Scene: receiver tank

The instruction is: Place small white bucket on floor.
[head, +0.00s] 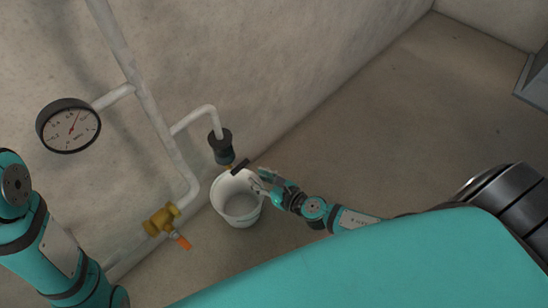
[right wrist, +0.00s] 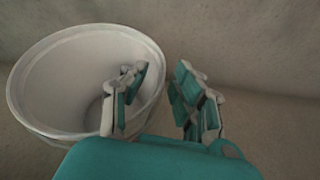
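The small white bucket (head: 236,207) stands upright by the wall, below a pipe end, and appears to rest on the floor. It also shows at the left of the right wrist view (right wrist: 50,85). My right gripper (head: 261,181) is at the bucket's right rim. In the right wrist view the right gripper (right wrist: 158,88) has its fingers spread apart, one over the bucket's inside and one outside, with the rim between them. The outer finger looks clear of the wall. My left arm shows at the left of the head view, but its gripper is out of view.
A grey pipe (head: 155,115) runs down the wall, with a pressure gauge (head: 69,126) on it. A dark fitting (head: 221,147) hangs just above the bucket. A brass valve (head: 161,219) with an orange handle (head: 183,242) is left of the bucket. The floor (head: 375,120) to the right is clear.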

